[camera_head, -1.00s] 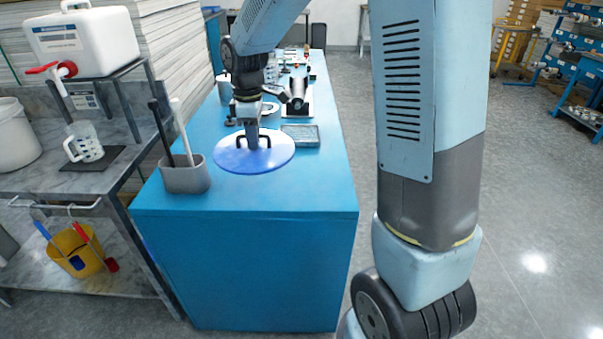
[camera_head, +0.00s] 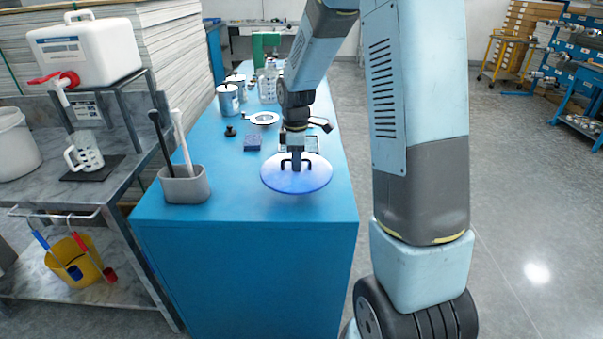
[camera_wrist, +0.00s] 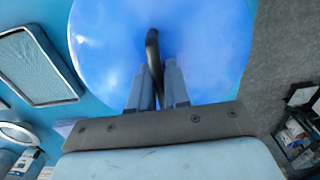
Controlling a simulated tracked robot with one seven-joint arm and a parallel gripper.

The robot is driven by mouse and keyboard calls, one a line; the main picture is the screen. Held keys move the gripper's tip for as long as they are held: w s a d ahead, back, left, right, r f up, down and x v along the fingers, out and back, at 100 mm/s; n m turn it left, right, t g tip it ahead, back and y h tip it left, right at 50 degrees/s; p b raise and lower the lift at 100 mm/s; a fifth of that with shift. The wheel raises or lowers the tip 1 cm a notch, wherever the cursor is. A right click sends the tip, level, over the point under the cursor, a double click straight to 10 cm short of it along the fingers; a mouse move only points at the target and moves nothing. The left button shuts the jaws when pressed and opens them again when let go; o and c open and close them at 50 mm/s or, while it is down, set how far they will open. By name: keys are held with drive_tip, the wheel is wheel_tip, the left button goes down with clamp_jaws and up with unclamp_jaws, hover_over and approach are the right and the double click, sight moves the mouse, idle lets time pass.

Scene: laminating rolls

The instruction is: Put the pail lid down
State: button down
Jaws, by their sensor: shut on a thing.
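The pail lid (camera_head: 283,184) is a flat blue disc with a dark handle. It is at the right part of the blue table's near end in the head view. My gripper (camera_head: 296,163) is above the lid's middle, with its fingers on the handle. In the wrist view the lid (camera_wrist: 95,45) fills the top, and the dark handle (camera_wrist: 152,50) runs between the two fingers of my gripper (camera_wrist: 157,85). The lid looks level. I cannot tell whether its underside touches the table. A white pail (camera_head: 14,150) stands on the grey bench at far left.
A grey holder (camera_head: 186,187) with two upright tools stands at the table's near left corner. Behind the lid are a shallow tray (camera_wrist: 40,68), a purple block (camera_head: 251,143), a dark knob (camera_head: 230,131), a white ring (camera_head: 264,118) and cans (camera_head: 228,100). Bare tabletop (camera_head: 225,190) lies left of the lid.

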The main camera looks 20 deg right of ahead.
sight(301, 173)
drive_tip(key=shift+w+d+f, duration=0.15)
drive_tip(key=shift+d+f, duration=0.4)
drive_tip(key=shift+f, duration=0.1)
drive_tip(key=shift+d+f, duration=0.2)
drive_tip(key=shift+f, duration=1.6)
drive_tip(key=c, duration=1.1)
unclamp_jaws()
